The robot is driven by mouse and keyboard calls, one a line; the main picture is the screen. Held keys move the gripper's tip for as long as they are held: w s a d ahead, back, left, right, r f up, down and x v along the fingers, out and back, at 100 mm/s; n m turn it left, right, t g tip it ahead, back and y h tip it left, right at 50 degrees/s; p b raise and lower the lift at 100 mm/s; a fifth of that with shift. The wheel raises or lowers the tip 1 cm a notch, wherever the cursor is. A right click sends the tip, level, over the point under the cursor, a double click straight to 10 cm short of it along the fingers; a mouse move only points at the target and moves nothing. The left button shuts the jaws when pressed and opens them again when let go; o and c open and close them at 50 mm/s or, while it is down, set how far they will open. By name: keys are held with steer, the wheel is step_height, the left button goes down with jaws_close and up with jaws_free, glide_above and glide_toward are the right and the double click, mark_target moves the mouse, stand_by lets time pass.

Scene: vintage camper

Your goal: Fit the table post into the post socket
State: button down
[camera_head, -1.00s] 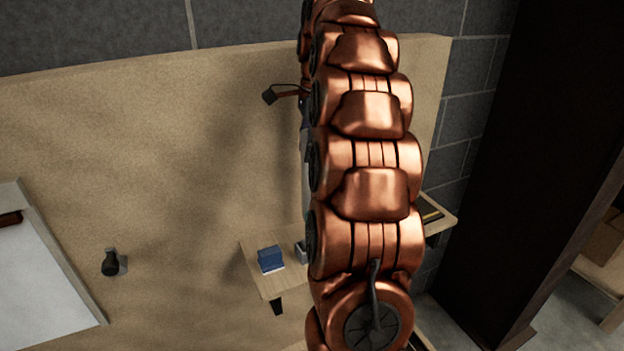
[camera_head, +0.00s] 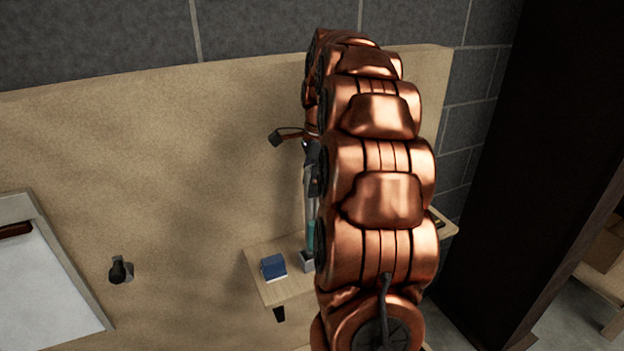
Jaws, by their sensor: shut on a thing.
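The table post (camera_head: 309,205) is a slim, pale grey upright piece just left of my copper arm. A teal part shows at its lower end. My gripper (camera_head: 314,168) is shut on the post near its upper part; my arm links hide much of both. The post socket (camera_head: 306,262) is a small grey block on the wooden shelf, directly below the post. The post's lower end reaches the socket's top in the picture. I cannot tell whether it is inside the socket or just above or behind it.
A blue box (camera_head: 273,267) sits on the wooden shelf (camera_head: 290,290), left of the socket. A tan panel (camera_head: 180,170) stands behind. A dark knob (camera_head: 119,270) and a white framed board (camera_head: 45,290) are on the left. A dark upright panel (camera_head: 520,180) stands on the right.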

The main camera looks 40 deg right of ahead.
steer(key=shift+f, duration=0.15)
steer(key=c, duration=0.6)
jaws_free()
steer(key=shift+s+d+r+b, duration=0.15)
steer(key=shift+r+b, duration=0.3)
steer(key=shift+r, duration=0.75)
steer(key=shift+d+r+b, duration=0.1)
steer(key=shift+r+b, duration=0.3)
steer(key=shift+r, duration=0.8)
steer(key=shift+s+d+r+b, duration=0.15)
steer(key=shift+r+b, duration=0.3)
steer(key=shift+r, duration=0.75)
steer(key=r+p, duration=0.4)
steer(key=r, duration=0.1)
steer(key=shift+s+d, duration=0.15)
steer(key=shift+d, duration=0.05)
